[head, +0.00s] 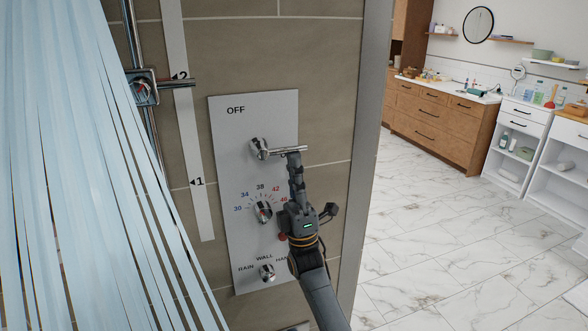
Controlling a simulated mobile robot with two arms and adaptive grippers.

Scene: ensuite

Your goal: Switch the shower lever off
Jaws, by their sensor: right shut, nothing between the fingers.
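The grey shower panel (228,150) is on the tiled wall, with "OFF" printed near its top. The chrome shower lever (275,151) is below that word and points to the right, roughly level. My right gripper (295,157) is shut, with its fingertips at the lever's right end. They seem to touch it from below or in front; exact contact is hard to tell. Below the lever are a temperature knob (263,211) and a lower selector knob (267,272), partly beside my right arm. My left gripper is not in view.
Streaks of pale blue water (60,170) fill the left side. A chrome rail with a holder (143,88) stands left of the panel. A wall edge (366,140) is to the right. Beyond it are open marble floor (430,240), a wooden vanity (437,118) and white shelves (515,140).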

